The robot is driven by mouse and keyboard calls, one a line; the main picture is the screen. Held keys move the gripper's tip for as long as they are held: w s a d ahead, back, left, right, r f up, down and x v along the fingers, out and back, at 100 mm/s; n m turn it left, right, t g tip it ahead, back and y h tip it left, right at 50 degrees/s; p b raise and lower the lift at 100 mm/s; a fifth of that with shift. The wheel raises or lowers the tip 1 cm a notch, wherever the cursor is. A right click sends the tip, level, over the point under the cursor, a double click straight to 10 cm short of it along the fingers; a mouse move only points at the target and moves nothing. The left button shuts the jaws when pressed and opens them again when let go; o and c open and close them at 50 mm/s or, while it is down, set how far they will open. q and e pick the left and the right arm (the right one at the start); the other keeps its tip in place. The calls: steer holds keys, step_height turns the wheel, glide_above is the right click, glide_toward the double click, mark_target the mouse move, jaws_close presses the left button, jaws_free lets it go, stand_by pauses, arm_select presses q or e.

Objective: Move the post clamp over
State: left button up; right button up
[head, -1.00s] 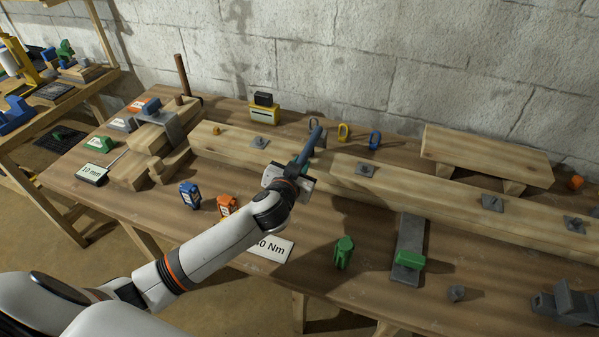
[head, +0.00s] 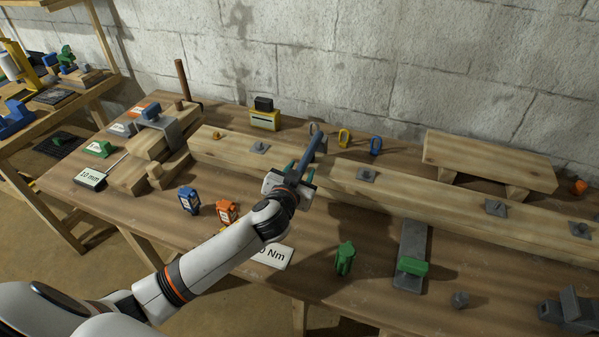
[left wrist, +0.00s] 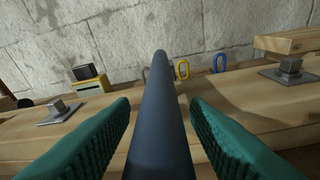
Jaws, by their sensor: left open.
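A dark blue-grey bar (head: 312,150) rises from my left gripper (head: 301,171) toward the far side of the bench in the head view. In the left wrist view, the bar (left wrist: 160,110) stands between the two green fingers of my left gripper (left wrist: 160,130). The fingers are open, with a gap on each side of the bar. I cannot tell whether this bar belongs to the post clamp; its lower end is hidden. A grey bracket (head: 176,131) sits over wooden blocks at the left. My right gripper is not in view.
Long wooden beams (head: 400,188) with bolt plates cross the bench. A raised plank (head: 487,158) stands at the right. Blue (head: 189,199) and orange (head: 227,211) devices and a green one (head: 345,258) stand in front. A grey block (head: 567,308) is at lower right.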

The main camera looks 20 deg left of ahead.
arm_select(q)
steer(key=v, duration=1.2)
steer(key=shift+f, duration=0.1)
